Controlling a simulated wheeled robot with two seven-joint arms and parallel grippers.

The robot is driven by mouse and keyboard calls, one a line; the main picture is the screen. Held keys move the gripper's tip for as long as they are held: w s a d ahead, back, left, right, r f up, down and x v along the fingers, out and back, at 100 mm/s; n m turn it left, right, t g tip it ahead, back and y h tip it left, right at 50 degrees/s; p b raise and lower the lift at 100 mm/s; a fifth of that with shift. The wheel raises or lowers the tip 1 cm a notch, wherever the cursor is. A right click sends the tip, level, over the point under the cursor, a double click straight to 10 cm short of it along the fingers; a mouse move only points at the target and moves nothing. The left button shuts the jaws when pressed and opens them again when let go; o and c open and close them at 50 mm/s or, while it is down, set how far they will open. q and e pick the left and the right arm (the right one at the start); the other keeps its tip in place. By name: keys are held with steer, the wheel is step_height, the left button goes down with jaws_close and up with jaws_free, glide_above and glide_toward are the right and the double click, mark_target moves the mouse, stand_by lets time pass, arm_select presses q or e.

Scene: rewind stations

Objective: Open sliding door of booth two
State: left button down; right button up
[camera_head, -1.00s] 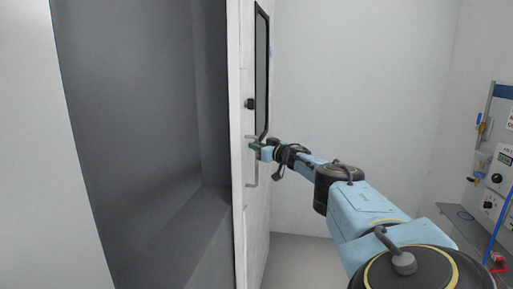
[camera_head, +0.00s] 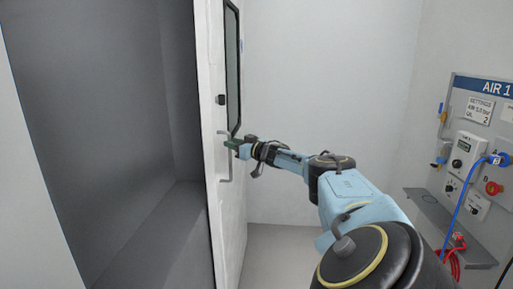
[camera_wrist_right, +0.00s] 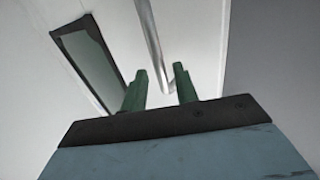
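The white sliding door (camera_head: 214,60) stands edge-on in the head view, with a dark-framed window (camera_head: 232,70) and a grey vertical bar handle (camera_head: 224,170). To its left is the booth's wide, dark grey opening (camera_head: 100,110). My right gripper (camera_head: 232,143) is at the handle's upper part. In the right wrist view, its green fingers (camera_wrist_right: 160,70) are apart and the handle bar (camera_wrist_right: 150,40) shows between them. Whether either finger touches the bar I cannot tell. My left gripper is not in view.
A control panel (camera_head: 480,130) labelled "AIR 1", with knobs and blue and red hoses, is on the right above a grey shelf (camera_head: 440,215). The floor (camera_head: 285,255) and back wall (camera_head: 320,90) beside the door look clear.

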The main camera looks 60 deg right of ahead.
steer(key=p+v, duration=0.2)
steer(key=v, duration=0.9)
stand_by(0.6)
